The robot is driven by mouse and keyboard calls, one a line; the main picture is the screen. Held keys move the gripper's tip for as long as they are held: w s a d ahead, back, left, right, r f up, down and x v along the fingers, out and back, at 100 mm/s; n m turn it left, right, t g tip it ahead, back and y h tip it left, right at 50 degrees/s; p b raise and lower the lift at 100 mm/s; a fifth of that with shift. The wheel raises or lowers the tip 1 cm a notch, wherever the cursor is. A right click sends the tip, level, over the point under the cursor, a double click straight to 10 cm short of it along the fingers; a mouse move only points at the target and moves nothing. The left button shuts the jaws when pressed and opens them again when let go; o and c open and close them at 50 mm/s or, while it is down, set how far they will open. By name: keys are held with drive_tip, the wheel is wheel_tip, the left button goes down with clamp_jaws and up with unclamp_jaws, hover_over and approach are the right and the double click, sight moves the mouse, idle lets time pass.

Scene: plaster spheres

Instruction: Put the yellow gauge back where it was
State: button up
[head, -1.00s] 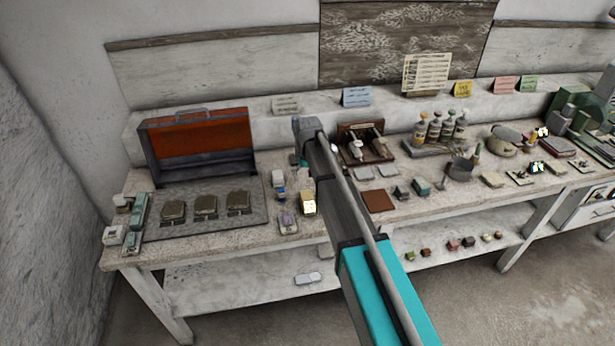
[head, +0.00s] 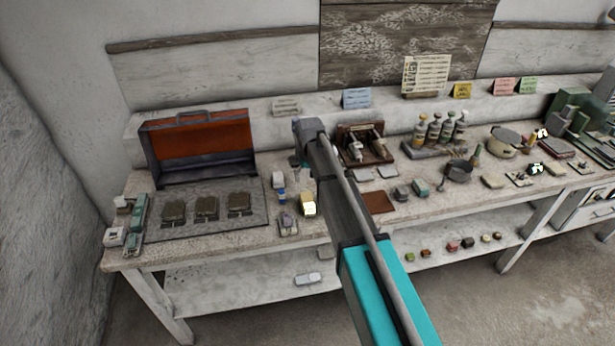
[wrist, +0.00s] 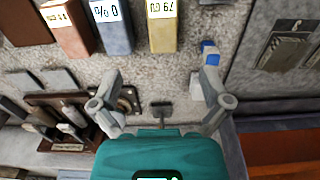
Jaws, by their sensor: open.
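A yellow block with a white number label, which looks like the yellow gauge (head: 308,204), stands on the bench near its front edge. It also shows at the top of the wrist view (wrist: 162,28), beside a grey-blue block (wrist: 112,30) and a brown block (wrist: 70,30) with similar labels. My gripper (wrist: 160,88) is open and empty above the bench, its fingers spread apart and clear of the yellow block. In the head view my arm hides part of the bench and most of the gripper. Where the gauge was before does not show.
An open case with a red lining (head: 203,140) stands at the left behind a grey mat. A blue and white item (wrist: 210,53) lies near one finger. A brown holder with tools (head: 365,145) stands right of my gripper. Bottles (head: 434,130) stand farther right.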

drive_tip(key=s+d+m, duration=0.3)
drive_tip(key=s+d, duration=1.9)
drive_tip(key=s, duration=0.3)
drive_tip(key=shift+s+a, duration=0.1)
